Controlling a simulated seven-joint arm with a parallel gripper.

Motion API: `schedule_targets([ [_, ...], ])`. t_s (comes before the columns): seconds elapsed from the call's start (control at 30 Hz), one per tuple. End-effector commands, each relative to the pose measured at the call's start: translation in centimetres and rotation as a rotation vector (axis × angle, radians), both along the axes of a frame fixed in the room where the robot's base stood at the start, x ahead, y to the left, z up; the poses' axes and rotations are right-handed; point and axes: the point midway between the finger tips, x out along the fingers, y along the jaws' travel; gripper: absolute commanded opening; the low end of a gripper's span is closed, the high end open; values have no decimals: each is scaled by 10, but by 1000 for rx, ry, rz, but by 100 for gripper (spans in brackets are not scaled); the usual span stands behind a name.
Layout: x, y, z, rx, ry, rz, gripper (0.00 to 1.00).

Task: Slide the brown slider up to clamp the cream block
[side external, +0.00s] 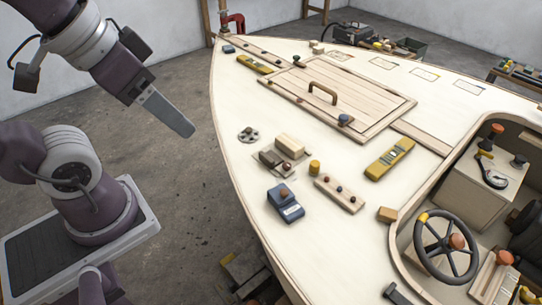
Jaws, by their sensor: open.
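Whether slider and block touch is too small to tell. My gripper (184,128) hangs in the air to the left of the deck edge, up and left of the slider. Its jaws are open and appear empty; from this side they overlap into one grey shape. It is apart from both pieces.
A grey round disc (248,134), a yellow cylinder (314,167), a blue device (285,203) and a wooden strip with dark knobs (339,194) surround the fixture. A yellow level (389,159) and a hatch with a handle (322,92) lie beyond. The cockpit opening is at right.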

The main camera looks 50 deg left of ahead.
Motion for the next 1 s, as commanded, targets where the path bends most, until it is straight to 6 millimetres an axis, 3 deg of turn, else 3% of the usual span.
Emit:
schedule_targets([
  [0.07, 26, 4, 1, 6, 48, 6, 64],
  [0.13, 64, 10, -2, 15, 106, 8, 64],
  [0.27, 143, 28, -36, 23, 221, 10, 64],
  [0.4, 213, 54, -109, 20, 340, 8, 64],
  [0.5, 243, 70, -168, 11, 407, 5, 64],
  [0.63, 259, 82, -223, 1, 461, 2, 64],
  [1.0, 261, 86, -291, -4, 482, 0, 64],
])
